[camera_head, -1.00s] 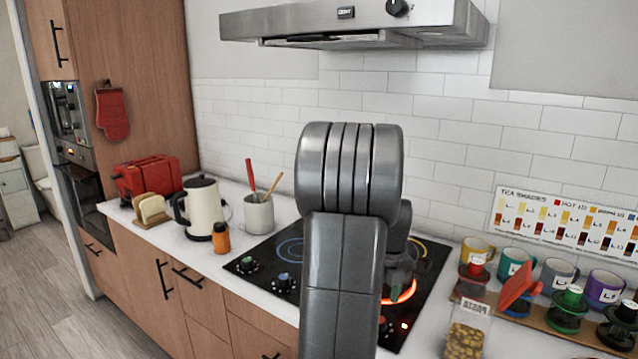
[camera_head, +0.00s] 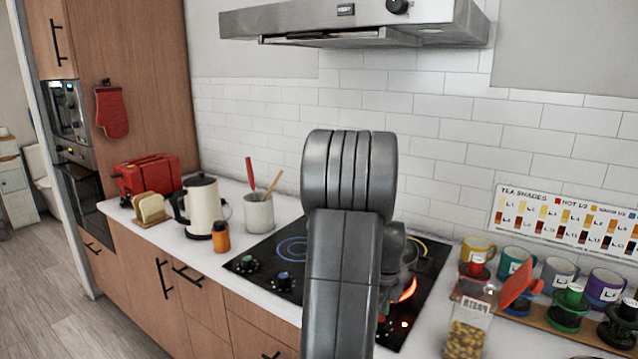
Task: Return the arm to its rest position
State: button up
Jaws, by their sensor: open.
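My grey arm rises from the bottom middle of the head view and bends at a rounded joint in front of the white tiled wall. Its links stand over the black cooktop (camera_head: 262,255) and hide much of it. My gripper is hidden behind the arm, so its jaws do not show. A dark pot (camera_head: 409,256) is partly visible behind the arm, beside a glowing red-orange burner ring (camera_head: 408,290).
A range hood (camera_head: 350,24) hangs above. Left on the counter are a red toaster (camera_head: 147,174), toast rack, cream kettle (camera_head: 204,208), orange bottle and utensil crock (camera_head: 259,213). Right are a pasta jar (camera_head: 466,328) and several mugs (camera_head: 515,262) under a tea chart (camera_head: 565,219).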

jog(key=n, duration=0.6)
jog(key=shift+a+n, duration=0.1)
jog(key=shift+n, duration=0.2)
jog(key=n+b, duration=0.1)
jog(key=n, duration=0.5)
jog(key=shift+s, duration=0.15)
jog(key=shift+n, duration=0.3)
jog(key=shift+r, duration=0.1)
